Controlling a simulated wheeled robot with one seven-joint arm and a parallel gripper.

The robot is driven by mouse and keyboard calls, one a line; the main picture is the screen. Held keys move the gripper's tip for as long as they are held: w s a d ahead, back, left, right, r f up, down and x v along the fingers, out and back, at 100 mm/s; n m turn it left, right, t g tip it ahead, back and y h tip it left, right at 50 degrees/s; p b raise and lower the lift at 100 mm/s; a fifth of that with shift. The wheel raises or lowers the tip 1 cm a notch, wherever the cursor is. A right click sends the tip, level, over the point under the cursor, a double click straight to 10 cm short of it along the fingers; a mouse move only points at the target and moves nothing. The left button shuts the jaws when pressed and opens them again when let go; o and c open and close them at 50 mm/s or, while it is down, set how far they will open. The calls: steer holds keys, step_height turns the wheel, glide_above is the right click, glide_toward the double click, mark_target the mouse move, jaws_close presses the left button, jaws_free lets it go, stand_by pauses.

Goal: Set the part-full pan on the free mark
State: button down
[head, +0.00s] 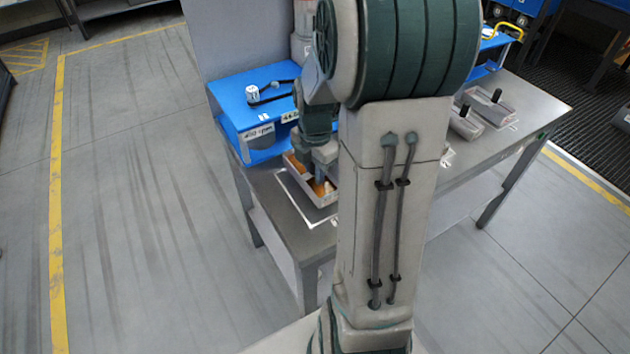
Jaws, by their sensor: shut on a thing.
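A pale, shallow pan (322,200) with orange-brown contents is at the front left end of the grey table, in the head view. My gripper (320,184) reaches down into it from above and is shut on it; the fingertips are small and partly hidden by my arm. A white outlined mark (290,194) shows on the table top beside and partly beneath the pan. The pan covers the right part of the outline. I cannot tell whether the pan touches the table or hangs just above it.
A blue stand (232,100) with a white can (252,93) is behind the pan. Two grey pans with black upright handles, one farther back (493,106) and one nearer (465,124), are at the right. My arm hides the table's middle.

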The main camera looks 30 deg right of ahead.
steer(key=shift+f, duration=1.65)
steer(key=shift+f+b, duration=0.2)
steer(key=shift+b, duration=0.1)
steer(key=c, duration=1.3)
jaws_free()
steer(key=shift+r, duration=0.15)
